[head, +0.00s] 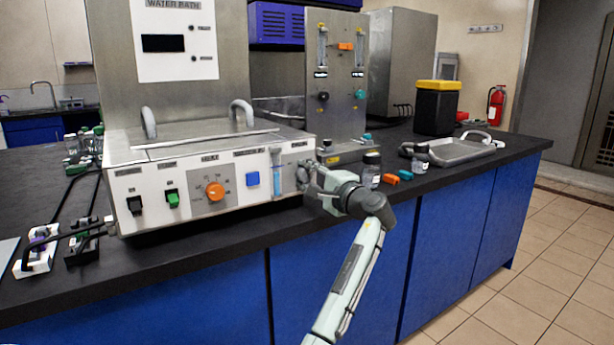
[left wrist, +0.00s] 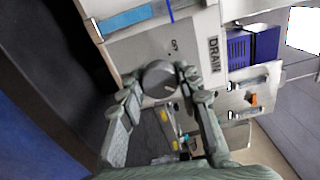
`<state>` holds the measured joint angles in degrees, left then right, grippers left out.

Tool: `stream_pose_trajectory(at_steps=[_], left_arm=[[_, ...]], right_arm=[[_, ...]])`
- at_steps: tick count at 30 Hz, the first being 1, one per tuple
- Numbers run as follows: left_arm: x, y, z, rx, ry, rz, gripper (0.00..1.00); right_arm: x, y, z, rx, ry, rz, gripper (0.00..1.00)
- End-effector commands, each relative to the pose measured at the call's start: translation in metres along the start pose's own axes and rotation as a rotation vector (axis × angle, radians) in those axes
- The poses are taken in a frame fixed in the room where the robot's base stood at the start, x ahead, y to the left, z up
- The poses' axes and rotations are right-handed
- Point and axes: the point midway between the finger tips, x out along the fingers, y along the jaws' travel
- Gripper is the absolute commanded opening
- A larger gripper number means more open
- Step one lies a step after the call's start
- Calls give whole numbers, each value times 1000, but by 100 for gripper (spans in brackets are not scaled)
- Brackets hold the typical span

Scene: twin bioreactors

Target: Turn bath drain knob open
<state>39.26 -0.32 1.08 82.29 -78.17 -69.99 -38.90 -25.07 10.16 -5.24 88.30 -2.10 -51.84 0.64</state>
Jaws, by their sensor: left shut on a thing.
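The water bath (head: 131,180) stands on the bench at the left in the head view, its white front panel facing me. Its round grey drain knob (left wrist: 158,77) shows in the left wrist view beside the DRAIN label (left wrist: 214,55), with a light pointer line on its face. My left gripper (head: 311,178) is at the right end of the panel. In the left wrist view, its two fingers (left wrist: 159,80) are shut on the knob from opposite sides. In the head view the gripper hides the knob. My right gripper is not in view.
The panel also has a black switch (head: 134,204), a green switch (head: 173,199), an orange dial (head: 215,191) and a blue button (head: 252,179). A dark-capped jar (head: 372,170) and orange and teal pieces (head: 391,179) lie right of my gripper. A metal tray (head: 455,153) stands farther right.

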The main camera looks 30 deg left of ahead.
Motion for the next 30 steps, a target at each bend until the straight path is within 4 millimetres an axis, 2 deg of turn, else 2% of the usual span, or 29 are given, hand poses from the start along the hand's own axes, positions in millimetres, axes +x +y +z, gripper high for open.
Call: stream_pose_trajectory(at_steps=[9, 24, 25, 30], left_arm=[[0, 0, -1, 106, 2, -1, 4], [0, 0, -1, 125, 2, -1, 4], [0, 0, -1, 124, 2, -1, 34], [0, 0, -1, 124, 2, -1, 55]], right_arm=[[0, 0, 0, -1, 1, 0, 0], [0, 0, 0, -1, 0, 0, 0], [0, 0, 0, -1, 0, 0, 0], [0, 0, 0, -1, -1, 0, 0]])
